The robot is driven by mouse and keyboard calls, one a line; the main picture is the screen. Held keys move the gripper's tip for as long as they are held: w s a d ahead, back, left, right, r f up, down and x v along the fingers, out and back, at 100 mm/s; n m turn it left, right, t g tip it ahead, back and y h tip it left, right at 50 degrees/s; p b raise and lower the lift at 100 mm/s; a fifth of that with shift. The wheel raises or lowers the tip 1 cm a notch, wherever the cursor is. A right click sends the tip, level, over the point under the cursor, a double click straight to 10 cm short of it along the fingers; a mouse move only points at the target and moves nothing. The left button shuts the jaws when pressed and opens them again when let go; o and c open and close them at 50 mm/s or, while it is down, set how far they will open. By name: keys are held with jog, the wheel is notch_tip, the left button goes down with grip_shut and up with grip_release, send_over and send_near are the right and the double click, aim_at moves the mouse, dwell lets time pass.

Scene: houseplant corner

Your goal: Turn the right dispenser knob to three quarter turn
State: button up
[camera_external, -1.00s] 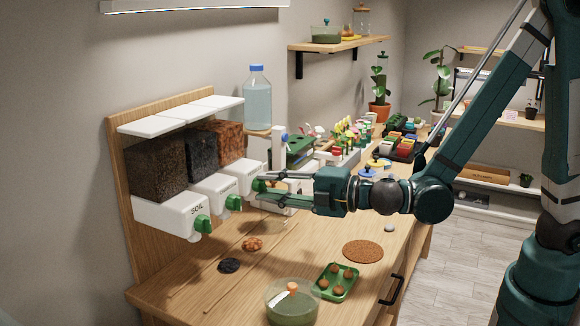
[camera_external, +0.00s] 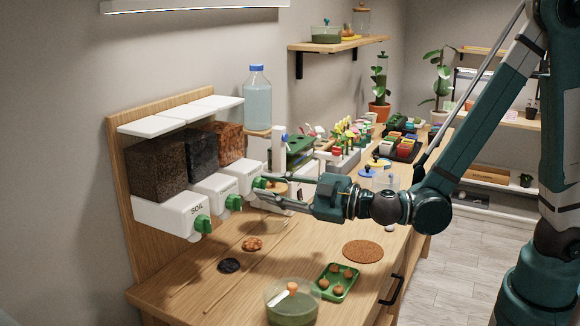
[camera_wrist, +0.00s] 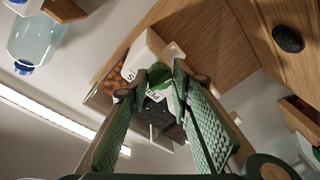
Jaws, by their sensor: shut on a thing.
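The right dispenser knob (camera_external: 260,183) is green and sits on the front of the white right dispenser (camera_external: 238,174), below an orange-brown fill. My gripper (camera_external: 266,186) is at this knob, with its fingers closed around it. In the wrist view the green knob (camera_wrist: 159,76) shows between the fingertips (camera_wrist: 164,74), partly covered by them. The knob's exact angle cannot be read. The middle knob (camera_external: 233,202) and the left knob (camera_external: 202,223), on the soil dispenser (camera_external: 170,215), are green and apart from my gripper.
A water bottle (camera_external: 257,98) stands on a small wooden shelf behind the dispensers. A dark pile (camera_external: 229,265) and an orange-brown pile (camera_external: 252,244) lie on the bench (camera_external: 200,290). A green tray (camera_external: 326,292), a bowl (camera_external: 291,305) and a cork mat (camera_external: 362,251) are nearer the front.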

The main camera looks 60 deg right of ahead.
jog(key=m+h, duration=0.1)
jog(key=m, duration=0.7)
jog(key=m+t, duration=0.1)
jog(key=m, duration=0.7)
jog(key=shift+a+f+h, duration=0.15)
jog(key=shift+a+h, duration=0.05)
jog(key=shift+h, duration=0.2)
jog(key=o, duration=0.9)
jog(key=shift+s+f, duration=0.25)
jog(key=shift+s, duration=1.75)
jog(key=shift+s+f, duration=0.3)
jog(key=shift+s, duration=1.65)
jog(key=shift+s+f, duration=0.25)
jog(key=shift+s, duration=1.75)
